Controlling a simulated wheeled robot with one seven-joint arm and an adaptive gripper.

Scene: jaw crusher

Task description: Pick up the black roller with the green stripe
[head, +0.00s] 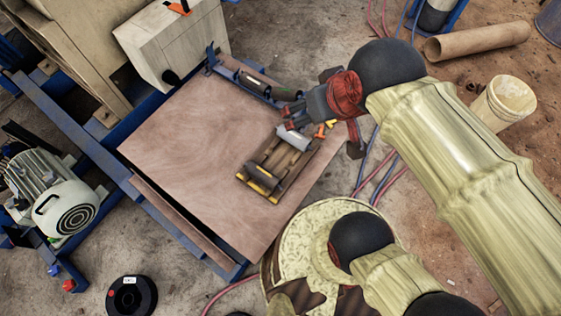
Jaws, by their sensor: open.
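A small dark cylinder (286,95) with a green mark at its right end lies near the board's upper right edge, and looks like the black roller with the green stripe. It is small and partly crowded by other parts. My gripper (289,118) comes in from the right over the board, with its red-marked fingers open just below the dark cylinder in the picture. I cannot tell whether they touch anything. A silver-grey cylinder (293,138) lies just below the fingers, at the upper end of a brown and black tray with yellow parts (251,184).
The brown board (190,140) rests on a blue frame, and its left and middle are clear. A blue holder with a grey cylinder (252,82) lies along its upper edge. Orange pieces (325,129) lie right of the tray. A motor (55,195) stands at left.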

